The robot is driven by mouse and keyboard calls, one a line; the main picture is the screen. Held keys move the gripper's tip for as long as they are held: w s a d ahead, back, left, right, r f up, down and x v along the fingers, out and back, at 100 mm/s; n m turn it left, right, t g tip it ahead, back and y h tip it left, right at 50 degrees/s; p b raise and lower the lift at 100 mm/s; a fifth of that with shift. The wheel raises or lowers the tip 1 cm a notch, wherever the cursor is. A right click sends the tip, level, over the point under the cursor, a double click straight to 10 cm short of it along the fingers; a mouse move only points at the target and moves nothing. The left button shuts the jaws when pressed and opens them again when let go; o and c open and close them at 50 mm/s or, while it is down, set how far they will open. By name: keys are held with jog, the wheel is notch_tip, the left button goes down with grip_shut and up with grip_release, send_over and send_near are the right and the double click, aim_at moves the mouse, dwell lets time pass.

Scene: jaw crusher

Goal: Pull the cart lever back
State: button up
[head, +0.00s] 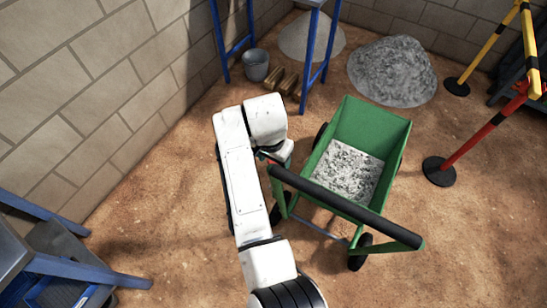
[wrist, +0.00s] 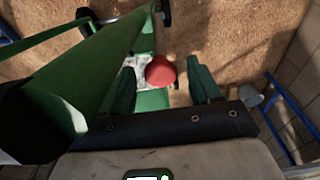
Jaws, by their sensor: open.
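The green cart (head: 372,122) stands on the dirt floor, with grey gravel in its tray and a black push bar (head: 345,205) on its near side. The lever's red round knob (wrist: 160,71) shows in the wrist view, between the fingers and beyond the palm. My gripper (wrist: 160,68) is open, with one green finger on each side of the knob. I cannot tell whether either finger touches it. In the head view my gripper (head: 277,154) is at the cart's left side, mostly hidden by my white arm. The lever's shaft is hidden.
The push bar end lies close to my gripper. Gravel heaps (head: 392,70) and a grey bucket (head: 256,65) stand at the back by a blue frame (head: 315,50). A red-and-black barrier post (head: 470,140) stands right. A block wall bounds the left. Bare floor lies right of the cart.

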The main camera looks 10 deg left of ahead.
jog(key=shift+r, duration=0.1)
notch_tip(320, 180, up, 10)
jog(key=s, duration=0.1)
jog(key=shift+s+a+r, duration=0.2)
jog(key=shift+a+r, duration=0.05)
jog(key=shift+c, duration=0.4)
